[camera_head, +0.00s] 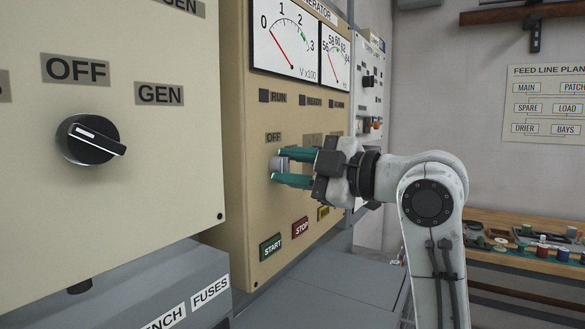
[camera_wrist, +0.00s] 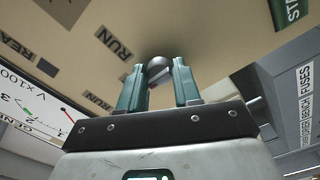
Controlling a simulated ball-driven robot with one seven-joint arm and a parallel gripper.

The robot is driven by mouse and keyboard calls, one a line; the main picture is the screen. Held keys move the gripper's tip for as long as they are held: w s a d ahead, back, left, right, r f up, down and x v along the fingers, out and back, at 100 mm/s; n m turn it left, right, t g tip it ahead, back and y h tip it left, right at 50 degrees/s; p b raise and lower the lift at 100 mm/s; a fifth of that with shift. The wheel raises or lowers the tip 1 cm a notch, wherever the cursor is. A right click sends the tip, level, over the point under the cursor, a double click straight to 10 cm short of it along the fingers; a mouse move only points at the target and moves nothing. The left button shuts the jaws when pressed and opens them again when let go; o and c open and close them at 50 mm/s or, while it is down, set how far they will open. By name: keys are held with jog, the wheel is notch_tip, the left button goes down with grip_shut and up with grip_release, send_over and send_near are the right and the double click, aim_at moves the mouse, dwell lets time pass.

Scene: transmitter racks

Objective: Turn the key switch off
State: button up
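The key switch (camera_head: 280,163) is a small grey round knob with a raised grip. It is on the beige generator panel, below a small OFF label (camera_head: 273,138). My gripper (camera_head: 277,168) reaches it from the right, with one teal finger above and one below it. In the wrist view the switch (camera_wrist: 158,71) sits between the tips of my gripper (camera_wrist: 159,75). The fingers are spread apart around it, and I see no clear grip on it. The fingers partly cover the switch, so its exact angle is hard to read. Other position labels are partly hidden by my gripper.
A large black rotary knob (camera_head: 90,139) with OFF and GEN labels is on the nearer panel at left. START (camera_head: 271,247) and STOP (camera_head: 300,227) buttons lie below the switch. Meters (camera_head: 287,41) are above. A bench (camera_head: 525,265) with small parts stands at right.

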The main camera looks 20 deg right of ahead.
jog(key=o, duration=0.4)
jog(key=shift+s, duration=0.1)
jog(key=b+v, duration=0.1)
jog(key=v, duration=0.9)
jog(key=shift+s+d, duration=0.2)
jog(key=shift+s, duration=0.05)
